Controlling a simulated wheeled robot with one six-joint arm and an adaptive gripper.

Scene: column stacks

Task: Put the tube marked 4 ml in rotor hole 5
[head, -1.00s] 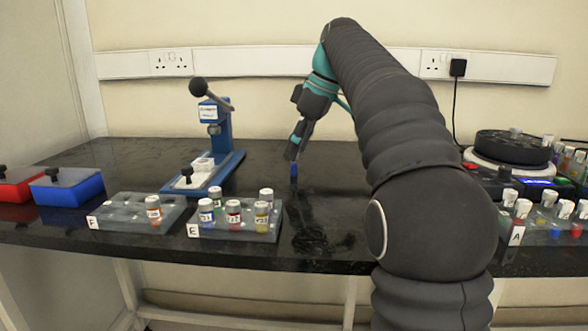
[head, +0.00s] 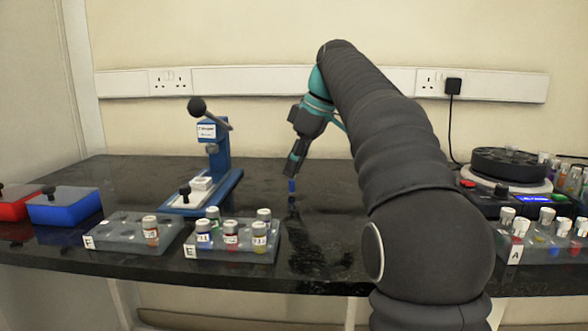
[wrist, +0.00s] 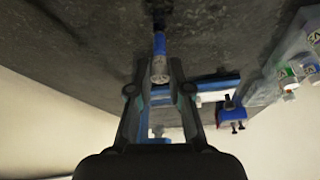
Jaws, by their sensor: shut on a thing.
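My gripper (head: 293,172) is over the middle of the dark bench and points down. It is shut on a small tube with blue in it (head: 292,185). The tube also shows between the fingertips in the wrist view (wrist: 159,62). Its marking cannot be read, so I cannot tell whether it says 4 ml. The tube hangs upright close above the bench, right of rack E. The black rotor (head: 507,163) sits on the centrifuge (head: 495,193) at the far right. Its hole numbers cannot be made out.
Rack E (head: 205,252) and rack F (head: 108,241) hold capped tubes at the front left. A blue press (head: 219,155) stands behind them. Blue (head: 62,208) and red (head: 15,205) boxes lie far left. Rack A (head: 540,250) stands front right, beyond my arm.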

